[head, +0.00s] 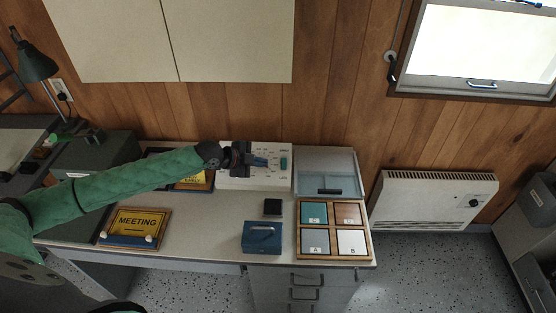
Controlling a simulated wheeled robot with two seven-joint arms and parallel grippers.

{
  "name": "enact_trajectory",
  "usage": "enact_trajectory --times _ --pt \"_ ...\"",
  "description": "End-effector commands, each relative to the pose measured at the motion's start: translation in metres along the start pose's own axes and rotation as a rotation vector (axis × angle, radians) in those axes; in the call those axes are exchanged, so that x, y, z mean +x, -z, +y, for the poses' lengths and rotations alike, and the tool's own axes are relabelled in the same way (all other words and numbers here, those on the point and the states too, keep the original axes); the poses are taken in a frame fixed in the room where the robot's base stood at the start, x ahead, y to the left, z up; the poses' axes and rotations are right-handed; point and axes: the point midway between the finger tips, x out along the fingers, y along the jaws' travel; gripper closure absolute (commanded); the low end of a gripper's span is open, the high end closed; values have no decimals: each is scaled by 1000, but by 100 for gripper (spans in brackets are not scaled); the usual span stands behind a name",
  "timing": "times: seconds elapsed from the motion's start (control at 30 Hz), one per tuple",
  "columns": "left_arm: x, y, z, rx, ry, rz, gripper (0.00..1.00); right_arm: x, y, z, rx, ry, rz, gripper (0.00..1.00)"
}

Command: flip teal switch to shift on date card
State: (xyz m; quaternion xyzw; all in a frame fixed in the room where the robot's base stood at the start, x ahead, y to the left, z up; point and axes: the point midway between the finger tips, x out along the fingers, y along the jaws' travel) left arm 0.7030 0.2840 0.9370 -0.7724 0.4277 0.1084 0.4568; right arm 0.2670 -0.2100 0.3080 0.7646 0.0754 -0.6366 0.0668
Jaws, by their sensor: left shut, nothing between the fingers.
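The white switch box (240,183) stands at the back of the desk, with small markings on its top that are too small to read. A teal switch (283,164) sits on its right part. My left gripper (266,162) is shut and empty above the box, just left of the teal switch; I cannot tell whether it touches it. The gripper and wrist hide part of the box's top. I cannot make out a date card; a yellow sign (195,184) left of the box is partly hidden by my left arm. My right gripper is not in view.
A yellow MEETING sign (138,221) lies at the front left. A blue box (262,238) and a small black block (272,207) are in front of the switch box. A wooden tray (333,259) with coloured tiles and a clear-lidded case (325,161) are at the right.

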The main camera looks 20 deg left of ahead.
Motion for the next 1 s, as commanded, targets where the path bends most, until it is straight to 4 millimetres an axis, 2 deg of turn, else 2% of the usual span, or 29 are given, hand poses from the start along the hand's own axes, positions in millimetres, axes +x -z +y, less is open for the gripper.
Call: enact_trajectory --times 0.1,0.2,0.63,0.77,1.0 --pt "-7 -9 -15 16 17 -3 100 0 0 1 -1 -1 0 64" --pt "-10 -13 -20 21 24 -2 100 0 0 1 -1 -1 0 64" --pt "-9 -12 -21 22 25 -1 100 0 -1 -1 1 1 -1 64" --pt "-1 -12 -22 21 26 -1 100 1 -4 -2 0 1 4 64" --pt "26 -10 -24 20 25 0 100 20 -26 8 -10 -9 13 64"
